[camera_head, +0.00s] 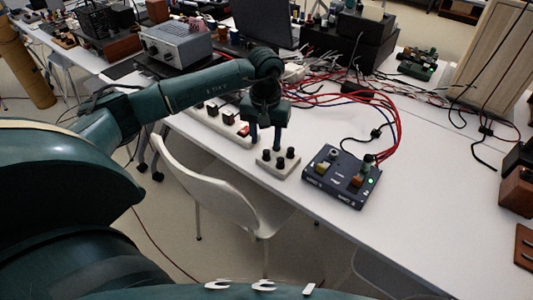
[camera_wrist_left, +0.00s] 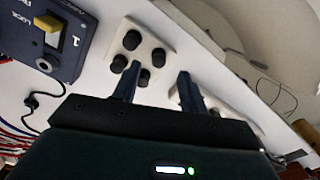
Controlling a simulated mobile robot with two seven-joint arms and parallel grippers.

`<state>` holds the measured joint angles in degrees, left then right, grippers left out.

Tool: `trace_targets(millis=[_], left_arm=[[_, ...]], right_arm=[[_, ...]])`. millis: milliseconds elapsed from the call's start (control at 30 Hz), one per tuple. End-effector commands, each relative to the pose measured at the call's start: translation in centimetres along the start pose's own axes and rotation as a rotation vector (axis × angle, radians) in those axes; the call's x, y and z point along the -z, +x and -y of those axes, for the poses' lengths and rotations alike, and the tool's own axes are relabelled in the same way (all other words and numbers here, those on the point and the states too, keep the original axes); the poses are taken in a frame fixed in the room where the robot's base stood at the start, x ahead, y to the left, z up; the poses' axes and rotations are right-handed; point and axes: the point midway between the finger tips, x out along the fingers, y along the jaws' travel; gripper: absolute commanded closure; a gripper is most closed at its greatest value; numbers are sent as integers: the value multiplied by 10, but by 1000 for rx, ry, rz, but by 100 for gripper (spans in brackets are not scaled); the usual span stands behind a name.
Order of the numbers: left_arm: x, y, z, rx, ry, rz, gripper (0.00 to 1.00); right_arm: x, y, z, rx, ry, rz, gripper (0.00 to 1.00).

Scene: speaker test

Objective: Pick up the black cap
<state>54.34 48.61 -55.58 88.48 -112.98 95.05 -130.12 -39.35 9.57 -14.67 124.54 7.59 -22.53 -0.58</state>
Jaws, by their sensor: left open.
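Several black caps stand on a small white block (camera_head: 279,173) near the table's front edge; one black cap (camera_head: 291,152) is at its right. In the left wrist view the white block (camera_wrist_left: 153,37) carries several black caps, among them a black cap (camera_wrist_left: 132,40) toward the upper left. I cannot tell which cap is meant. My left gripper (camera_head: 265,145) is open and empty, pointing down just behind the block. In the left wrist view, one finger of the left gripper (camera_wrist_left: 160,72) overlaps the lower caps; contact is unclear. My right gripper is out of view.
A dark control box (camera_head: 341,183) with knobs and a green light stands right of the block, with red and blue cables behind. A longer white strip (camera_head: 205,122) lies to the left. A white chair (camera_head: 215,180) stands at the table's front. The table's right front is clear.

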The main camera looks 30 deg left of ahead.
Motion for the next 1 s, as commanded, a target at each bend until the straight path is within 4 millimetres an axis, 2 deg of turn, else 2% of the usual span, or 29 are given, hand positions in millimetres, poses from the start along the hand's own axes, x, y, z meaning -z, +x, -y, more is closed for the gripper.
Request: trace_targets(millis=[100, 233, 533, 1000], left_arm=[[-2, 20, -2, 0, 0, 5, 57], [-1, 35, -2, 0, 0, 3, 57], [-1, 39, -2, 0, 1, 1, 58], [-1, 39, -2, 0, 0, 1, 96]], right_arm=[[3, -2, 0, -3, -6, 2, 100], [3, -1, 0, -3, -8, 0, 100], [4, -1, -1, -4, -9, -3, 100], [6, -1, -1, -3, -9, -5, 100]])
